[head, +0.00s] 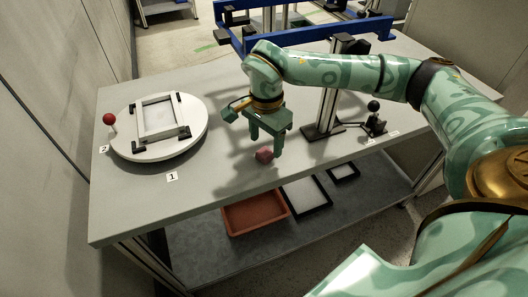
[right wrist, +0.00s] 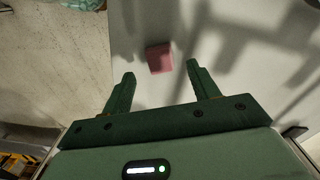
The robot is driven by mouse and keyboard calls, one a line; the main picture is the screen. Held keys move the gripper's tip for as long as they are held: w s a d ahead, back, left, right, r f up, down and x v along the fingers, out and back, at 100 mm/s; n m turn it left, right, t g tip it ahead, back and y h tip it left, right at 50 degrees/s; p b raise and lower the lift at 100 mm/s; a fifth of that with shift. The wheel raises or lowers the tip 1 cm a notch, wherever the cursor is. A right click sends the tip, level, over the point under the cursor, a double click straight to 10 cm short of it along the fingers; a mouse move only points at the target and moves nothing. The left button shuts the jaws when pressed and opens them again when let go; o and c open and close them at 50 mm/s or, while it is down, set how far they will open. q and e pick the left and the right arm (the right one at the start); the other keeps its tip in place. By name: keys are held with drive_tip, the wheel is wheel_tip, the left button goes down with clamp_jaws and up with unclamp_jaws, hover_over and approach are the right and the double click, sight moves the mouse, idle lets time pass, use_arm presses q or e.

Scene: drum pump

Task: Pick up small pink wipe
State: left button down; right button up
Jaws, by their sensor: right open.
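The small pink wipe (head: 264,155) is a small pink block on the grey table, near its front edge. It also shows in the right wrist view (right wrist: 159,58), just beyond the fingertips and between their lines. My right gripper (head: 265,146) is open and points down over the table, close to the wipe. In the right wrist view its two fingers (right wrist: 160,70) stand apart with nothing between them. I cannot tell whether a finger touches the wipe. My left gripper is not in view.
A white round turntable (head: 196,128) with a square frame (head: 158,117) and a red knob (head: 109,119) stands at the left. A post (head: 327,105) and a small black device (head: 374,122) stand to the right. An orange tray (head: 254,216) and black-rimmed trays (head: 307,197) lie on the lower shelf.

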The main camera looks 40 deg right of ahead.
sight(265, 152)
wheel_tip(265, 152, down, 3)
drive_tip(key=shift+w+a+f+b, duration=0.1)
drive_tip(key=shift+f+b, duration=0.1)
drive_tip(key=shift+b, duration=0.2)
drive_tip(key=shift+r, duration=0.15)
drive_tip(key=shift+c, duration=0.9)
drive_tip(key=c, duration=0.9)
drive_tip(key=shift+c, duration=0.2)
drive_tip(key=r, duration=0.1)
drive_tip(key=r+p, duration=0.1)
drive_tip(key=r, duration=0.1)
drive_tip(key=r+p, duration=0.1)
drive_tip(key=shift+s+r, duration=0.15)
drive_tip(key=shift+s, duration=0.15)
drive_tip(key=s+r+p, duration=0.2)
drive_tip(key=s+r, duration=0.2)
drive_tip(key=s, duration=0.2)
drive_tip(key=s+a+r+p, duration=0.1)
drive_tip(key=s+r+p, duration=0.1)
drive_tip(key=s+r, duration=0.2)
drive_tip(key=s, duration=0.3)
drive_tip(key=shift+s+r, duration=0.25)
drive_tip(key=shift+r, duration=0.1)
